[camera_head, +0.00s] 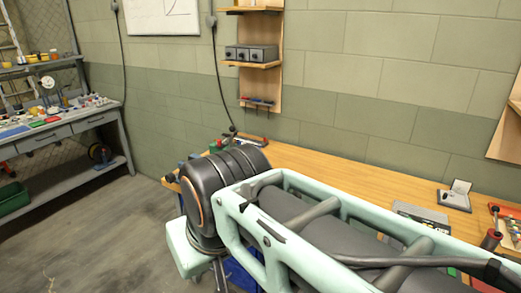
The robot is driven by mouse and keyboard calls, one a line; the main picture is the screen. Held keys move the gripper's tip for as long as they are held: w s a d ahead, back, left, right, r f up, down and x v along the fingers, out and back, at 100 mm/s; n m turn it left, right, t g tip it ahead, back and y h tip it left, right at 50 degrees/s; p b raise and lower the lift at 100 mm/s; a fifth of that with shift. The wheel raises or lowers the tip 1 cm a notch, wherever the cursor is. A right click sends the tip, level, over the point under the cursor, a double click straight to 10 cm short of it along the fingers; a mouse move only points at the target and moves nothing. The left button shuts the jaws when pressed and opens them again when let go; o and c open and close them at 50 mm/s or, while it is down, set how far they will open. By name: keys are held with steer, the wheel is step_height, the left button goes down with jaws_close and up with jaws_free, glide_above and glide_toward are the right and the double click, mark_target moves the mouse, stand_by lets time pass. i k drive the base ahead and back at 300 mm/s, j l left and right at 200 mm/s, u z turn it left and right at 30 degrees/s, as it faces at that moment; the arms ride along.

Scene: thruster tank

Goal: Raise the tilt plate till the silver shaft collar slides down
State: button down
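My gripper is not in view. I cannot make out for certain the tilt plate or the silver shaft collar. A small grey open case or hinged plate (456,197) sits on the wooden workbench at the right, with one part raised and a small detail on it too small to tell. A flat grey object (424,215) lies left of and nearer than it, partly hidden behind my pale green arm. My arm covers much of the bench's near side and the lower middle of the view.
The wooden workbench (330,167) runs along the block wall, mostly clear at the back. A red tray with tools (508,217) is at the right edge. A wall shelf (252,65) holds grey boxes. A cluttered metal bench (80,130) stands left. The floor (95,230) between is open.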

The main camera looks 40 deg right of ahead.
mark_target(460, 200)
steer(key=z, duration=2.7)
